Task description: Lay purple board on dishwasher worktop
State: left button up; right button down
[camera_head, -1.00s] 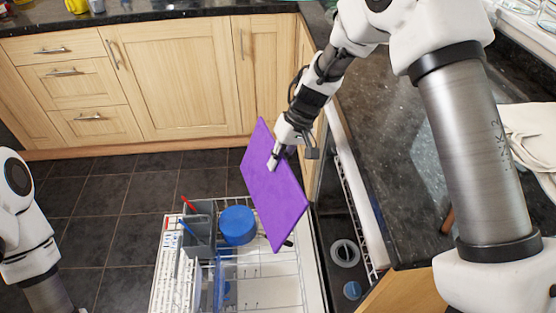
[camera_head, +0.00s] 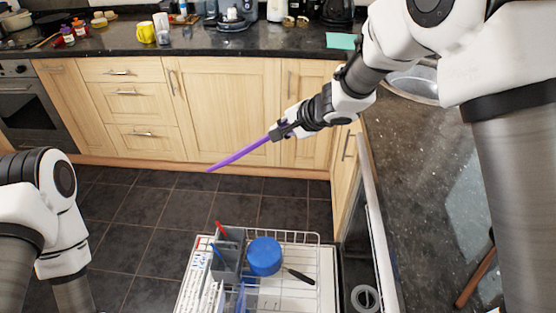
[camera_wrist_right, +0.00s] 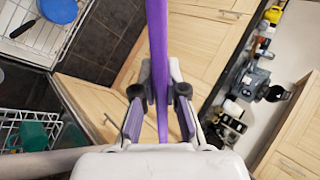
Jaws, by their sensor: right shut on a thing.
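The purple board (camera_head: 238,157) shows almost edge-on in the head view, held in the air in front of the wooden cabinets. My right gripper (camera_head: 283,131) is shut on its right end. In the right wrist view the board (camera_wrist_right: 157,45) is a thin purple strip between the fingers of the right gripper (camera_wrist_right: 160,92). The dark granite worktop (camera_head: 425,205) above the dishwasher runs along the right side, apart from the board. My left arm shows at the left edge, but its gripper is out of view.
The pulled-out dishwasher rack (camera_head: 303,240) holds a blue pan (camera_head: 264,256) and a grey cutlery basket (camera_head: 229,257). A wooden-handled thing (camera_head: 475,278) lies on the right worktop. A teal sheet (camera_head: 341,41) lies near the corner.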

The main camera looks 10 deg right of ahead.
jog(key=d+r+m+t+h+p, duration=0.2)
jog(key=d+r+m+h, duration=0.25)
jog(key=d, duration=0.35)
jog(key=d+r+m+t+h+p, duration=0.2)
jog(key=d+r+m+h+p, duration=0.15)
jog(key=d+m, duration=0.35)
jog(key=s+d+r+m+g+h+p, duration=0.1)
jog(key=s+d+m+g+h, duration=0.3)
jog(key=s+d, duration=0.9)
jog(key=m+h+p, duration=0.1)
jog(key=m+h, duration=0.2)
jog(key=h, duration=0.2)
jog(key=shift+d+g+h, duration=0.2)
jog(key=shift+g+h, duration=0.2)
